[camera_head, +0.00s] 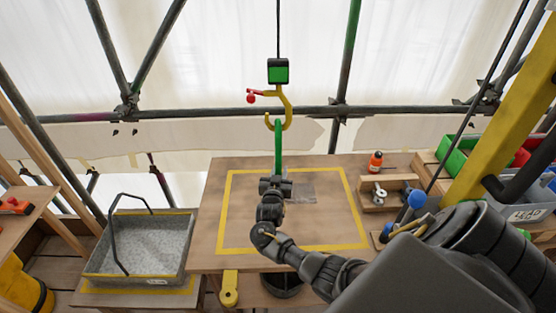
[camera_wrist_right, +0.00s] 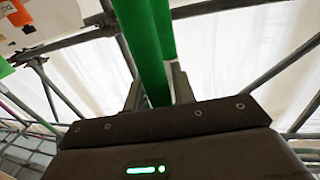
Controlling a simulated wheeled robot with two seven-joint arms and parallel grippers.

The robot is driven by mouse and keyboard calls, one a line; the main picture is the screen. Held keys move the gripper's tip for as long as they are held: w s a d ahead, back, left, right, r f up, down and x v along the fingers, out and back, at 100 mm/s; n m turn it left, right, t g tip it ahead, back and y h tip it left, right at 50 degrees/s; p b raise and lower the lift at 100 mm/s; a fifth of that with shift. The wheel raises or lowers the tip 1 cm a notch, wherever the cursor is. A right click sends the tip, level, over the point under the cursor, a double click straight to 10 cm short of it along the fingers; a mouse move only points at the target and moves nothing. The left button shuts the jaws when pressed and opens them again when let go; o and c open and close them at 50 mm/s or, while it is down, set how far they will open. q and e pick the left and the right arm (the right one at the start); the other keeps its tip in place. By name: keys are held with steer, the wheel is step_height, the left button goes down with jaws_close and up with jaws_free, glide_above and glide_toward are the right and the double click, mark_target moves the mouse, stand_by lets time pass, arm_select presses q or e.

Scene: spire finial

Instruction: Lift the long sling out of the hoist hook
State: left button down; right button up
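The yellow hoist hook (camera_head: 288,112) hangs under a green-and-black block (camera_head: 278,71) on a cable. The green long sling (camera_head: 278,143) hangs nearly straight down from the hook, and its upper end sits in the hook's bowl. My right gripper (camera_head: 276,180) is at the lower visible part of the sling, above the table. In the right wrist view the green sling (camera_wrist_right: 147,45) passes between the fingers of the gripper (camera_wrist_right: 160,88), which look closed against its sides. The gripper hides the sling's lower end. My left gripper is not in view.
A wooden table (camera_head: 212,215) with a yellow taped outline lies below. A grey tray with a dark handle (camera_head: 180,270) stands at left. An orange-capped bottle (camera_head: 376,161) and a wooden holder (camera_head: 390,202) are at right. Scaffold tubes (camera_head: 220,113) cross behind the hook.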

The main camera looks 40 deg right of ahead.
mark_target(278, 157)
jaws_close()
steer(key=shift+r, duration=0.15)
steer(key=shift+r, duration=0.25)
steer(key=r+b, duration=0.1)
steer(key=r, duration=0.2)
steer(key=r+b, duration=0.1)
steer(key=r, duration=0.2)
steer(key=shift+w+a, duration=0.2)
steer(key=w+a+b, duration=0.7)
steer(key=w+a, duration=0.3)
steer(key=a, duration=0.4)
steer(key=shift+w+r+b, duration=0.15)
steer(key=shift+w+b, duration=0.15)
